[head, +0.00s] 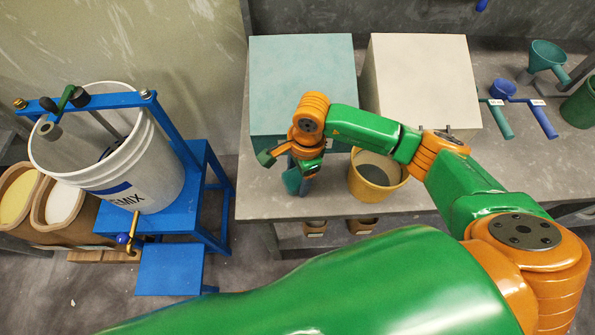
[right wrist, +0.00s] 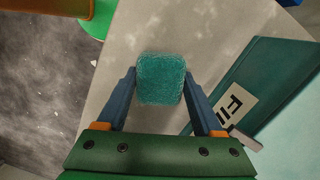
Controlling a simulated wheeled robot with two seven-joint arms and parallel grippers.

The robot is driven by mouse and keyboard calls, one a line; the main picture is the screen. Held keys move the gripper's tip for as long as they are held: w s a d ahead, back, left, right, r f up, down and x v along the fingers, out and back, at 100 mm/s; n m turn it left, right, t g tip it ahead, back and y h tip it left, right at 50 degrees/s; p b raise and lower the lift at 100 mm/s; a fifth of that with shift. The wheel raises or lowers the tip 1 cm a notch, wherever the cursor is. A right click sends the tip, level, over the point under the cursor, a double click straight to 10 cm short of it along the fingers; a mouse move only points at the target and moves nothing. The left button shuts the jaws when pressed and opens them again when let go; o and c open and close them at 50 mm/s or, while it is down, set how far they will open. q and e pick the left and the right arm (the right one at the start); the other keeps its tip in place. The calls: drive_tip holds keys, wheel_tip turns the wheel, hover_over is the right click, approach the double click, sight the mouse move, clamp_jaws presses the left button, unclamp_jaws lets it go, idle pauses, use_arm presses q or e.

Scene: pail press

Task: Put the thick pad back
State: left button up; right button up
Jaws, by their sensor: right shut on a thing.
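The thick pad is a teal, rough-textured block (right wrist: 161,79) that sits between the two blue fingers of my right gripper (right wrist: 160,92) in the right wrist view. Both fingers touch its sides. In the head view my right gripper (head: 300,176) points down near the front edge of the grey table, in front of the teal box, and the pad (head: 291,181) shows as a small teal patch at its fingertips. The wrist hides part of the gripper. I cannot tell whether the pad touches the table. My left gripper is not in view.
A teal box (head: 302,75) and a cream box (head: 425,80) stand on the table (head: 262,195). A yellow pail (head: 376,178) is just right of my gripper. Scoops and a funnel (head: 548,55) lie at right. A white bucket (head: 135,175) stands on a blue press frame (head: 205,190) at left.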

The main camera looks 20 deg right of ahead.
drive_tip(key=shift+f, duration=0.1)
drive_tip(key=shift+f+b, duration=0.15)
drive_tip(key=shift+b, duration=0.15)
drive_tip(key=o, duration=1)
drive_tip(key=shift+o, duration=0.2)
